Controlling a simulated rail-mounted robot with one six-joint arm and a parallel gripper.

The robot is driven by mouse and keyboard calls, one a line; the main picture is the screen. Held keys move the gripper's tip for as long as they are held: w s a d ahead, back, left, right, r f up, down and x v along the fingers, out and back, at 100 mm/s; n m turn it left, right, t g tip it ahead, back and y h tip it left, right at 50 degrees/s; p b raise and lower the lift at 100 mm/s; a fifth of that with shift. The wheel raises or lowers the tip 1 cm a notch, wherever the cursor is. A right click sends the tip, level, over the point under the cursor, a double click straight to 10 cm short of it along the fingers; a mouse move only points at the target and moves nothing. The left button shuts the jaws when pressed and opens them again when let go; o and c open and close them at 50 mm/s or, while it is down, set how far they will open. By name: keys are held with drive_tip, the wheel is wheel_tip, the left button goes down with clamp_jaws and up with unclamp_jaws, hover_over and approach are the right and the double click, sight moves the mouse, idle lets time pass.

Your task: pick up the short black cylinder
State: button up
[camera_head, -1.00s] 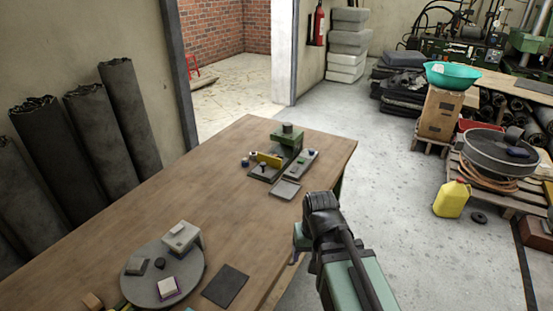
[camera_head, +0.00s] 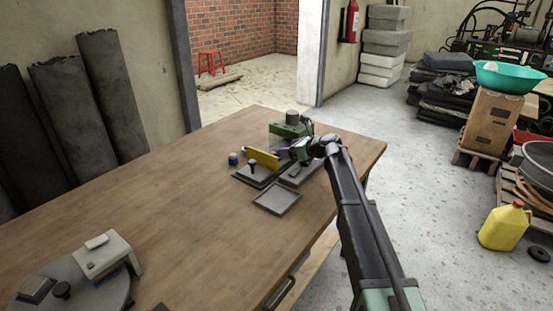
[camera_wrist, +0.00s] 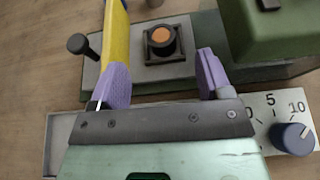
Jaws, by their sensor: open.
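In the wrist view, a short black cylinder with an orange top (camera_wrist: 161,39) sits upright in a square black frame on a grey plate. My gripper (camera_wrist: 162,82) is open, its purple fingertips apart to the left and right of the cylinder, a little short of it in the picture. It holds nothing. The left fingertip overlaps the end of a yellow bar (camera_wrist: 116,32); I cannot tell whether they touch. In the head view my gripper (camera_head: 287,153) is at the green device, and the framed cylinder cannot be made out.
A black knobbed peg (camera_wrist: 79,45) stands left of the yellow bar. A green housing (camera_wrist: 270,30) rises at the right, above a dial with a blue knob (camera_wrist: 291,137). A grey tray (camera_head: 277,201) lies in front on the wooden table (camera_head: 190,210). The table's middle is clear.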

sight(273, 152)
drive_tip(key=b+x, duration=0.2)
drive_tip(key=x, duration=0.7)
drive_tip(key=shift+f+b, duration=0.15)
drive_tip(key=shift+b, duration=0.25)
drive_tip(key=shift+s+d, duration=0.1)
drive_tip(key=c, duration=1.1)
drive_tip(key=shift+r, duration=0.2)
